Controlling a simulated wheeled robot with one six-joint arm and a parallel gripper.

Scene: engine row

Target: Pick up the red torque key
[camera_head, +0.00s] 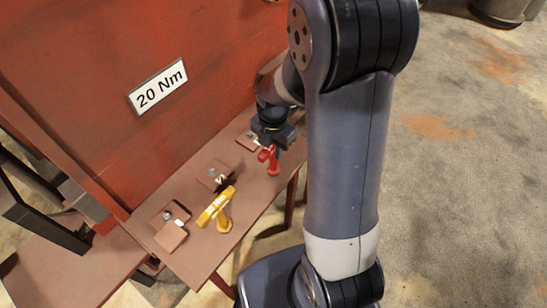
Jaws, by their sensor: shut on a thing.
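The red torque key (269,157) is in my gripper (268,147), over the right part of the brown shelf (205,258). My gripper points down and is shut on the upper part of the key. The red key's lower end shows below the jaws; I cannot tell whether it touches the shelf. My arm hides part of the area to the right of the key.
A yellow key (216,207) stands on the shelf to the left. Several small brown plates with bolts lie along the shelf, one at the left (171,236). A red panel with a "20 Nm" sign (157,88) rises behind. Open floor (460,180) lies to the right.

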